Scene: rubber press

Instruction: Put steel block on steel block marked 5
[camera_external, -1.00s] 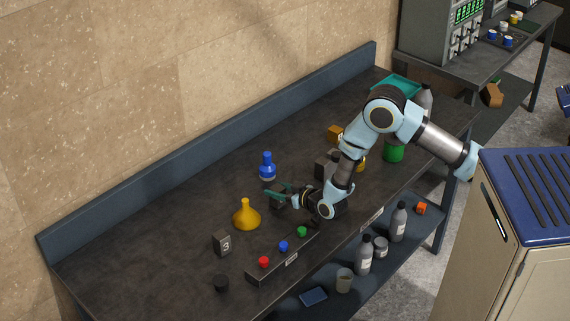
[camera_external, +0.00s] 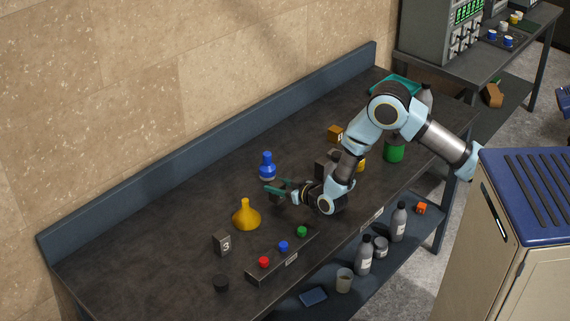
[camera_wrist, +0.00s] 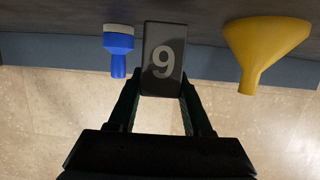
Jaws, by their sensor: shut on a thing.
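My gripper (camera_external: 274,190) is shut on a dark steel block (camera_wrist: 163,60). In the wrist view its face reads 9, but that picture looks upside down, so I cannot tell 9 from 6. A dark block marked 3 (camera_external: 222,243) stands at the bench's left part. Another dark block (camera_external: 321,165) stands behind my arm, partly hidden, its mark not visible. I see no readable 5.
A button box (camera_external: 283,258) with red, blue and green buttons is along the front edge. A black cylinder (camera_external: 221,284) is at front left. A brass-coloured block (camera_external: 335,133), green can (camera_external: 393,151) and teal tray (camera_external: 397,85) are to the right. The back left bench is clear.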

